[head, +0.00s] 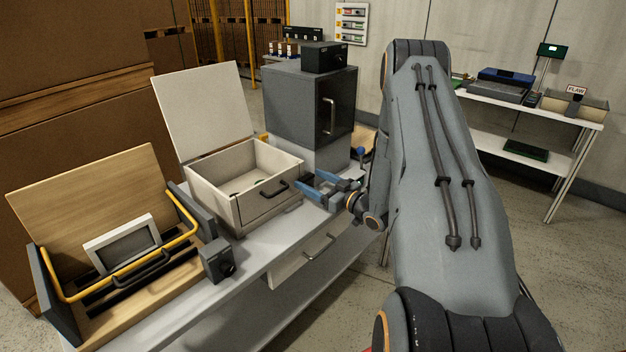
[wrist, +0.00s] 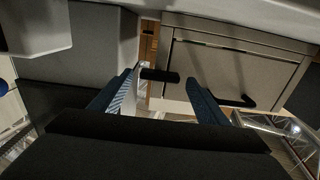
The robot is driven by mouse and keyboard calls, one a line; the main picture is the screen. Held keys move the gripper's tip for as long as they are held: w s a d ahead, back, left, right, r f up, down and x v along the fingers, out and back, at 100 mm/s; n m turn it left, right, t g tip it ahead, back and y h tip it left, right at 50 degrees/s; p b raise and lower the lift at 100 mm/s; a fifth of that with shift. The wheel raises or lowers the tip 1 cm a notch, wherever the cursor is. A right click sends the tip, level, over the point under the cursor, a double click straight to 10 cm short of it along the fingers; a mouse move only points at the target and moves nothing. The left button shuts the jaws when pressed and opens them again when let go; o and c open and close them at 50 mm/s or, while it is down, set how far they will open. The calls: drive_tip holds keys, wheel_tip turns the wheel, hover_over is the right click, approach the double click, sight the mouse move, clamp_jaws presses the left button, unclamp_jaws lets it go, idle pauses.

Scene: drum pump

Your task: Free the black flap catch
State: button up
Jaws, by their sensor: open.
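A small black bar, which looks like the flap catch (wrist: 160,75), shows in the wrist view at the near side edge of the cream box (wrist: 235,62). My gripper (wrist: 162,83) is open, with its blue fingers on either side of the bar and a gap on both sides. Whether the bar is at fingertip depth I cannot tell. In the head view, my gripper (head: 313,184) is beside the right corner of the cream box (head: 235,213), whose lid (head: 205,110) stands open. The catch cannot be made out clearly there.
The grey cabinet (head: 300,105) stands close behind my gripper on the bench (head: 205,290). The box has a black handle (head: 276,190). A wooden tray with a yellow bar (head: 120,265) stands at left. A side table (head: 540,120) is at right.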

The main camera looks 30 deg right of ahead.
drive_tip(key=shift+w, duration=0.1)
drive_tip(key=c, duration=1)
drive_tip(key=shift+c, duration=0.2)
drive_tip(key=shift+m, duration=0.4)
drive_tip(key=m, duration=0.3)
drive_tip(key=shift+d+m+b, duration=0.1)
drive_tip(key=shift+m+b, duration=0.2)
drive_tip(key=shift+m, duration=0.1)
drive_tip(key=m, duration=0.4)
drive_tip(key=shift+w+f+m, duration=0.1)
drive_tip(key=shift+m, duration=0.2)
drive_tip(key=m, duration=0.4)
drive_tip(key=shift+d, duration=0.1)
drive_tip(key=m, duration=0.4)
drive_tip(key=shift+f+m, duration=0.15)
drive_tip(key=shift+m, duration=0.15)
